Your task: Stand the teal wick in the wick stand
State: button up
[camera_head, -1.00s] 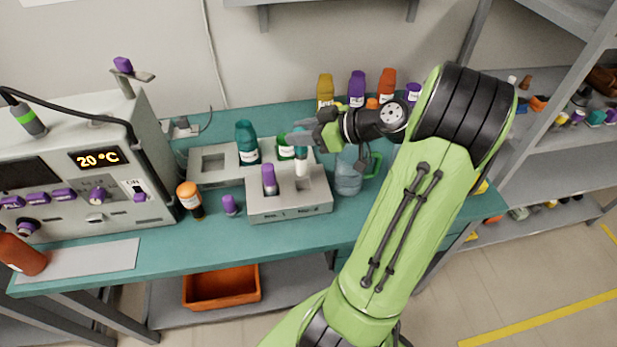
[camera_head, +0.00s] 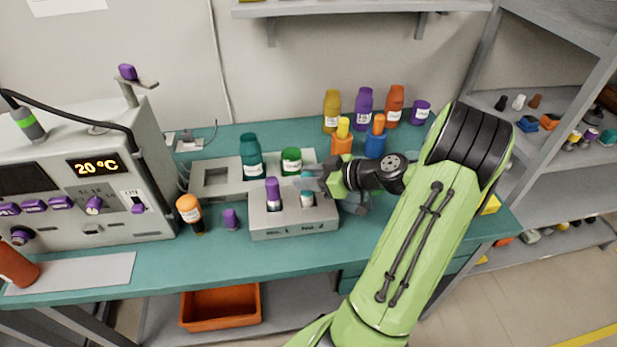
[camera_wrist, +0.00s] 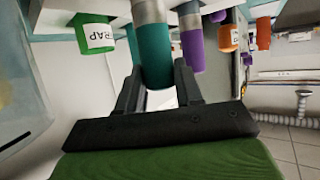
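The teal wick (camera_head: 307,195) stands in the right slot, No. 2, of the grey wick stand (camera_head: 294,229). Its teal top shows above a pale lower part, and it looks upright. In the wrist view, which is upside down, the teal wick (camera_wrist: 155,58) is at the fingertips of my gripper (camera_wrist: 156,78). The fingers lie one on each side of its free end with a pale gap between them, and look open. In the head view my gripper (camera_head: 313,178) is just above and behind the wick. The purple wick (camera_head: 273,192) stands in slot No. 1.
A teal bottle (camera_head: 251,158) and a green jar (camera_head: 291,160) stand behind the stand. Several bottles stand at the back right. The bench front (camera_head: 215,258) is clear.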

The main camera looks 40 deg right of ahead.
jog(key=o, duration=0.4)
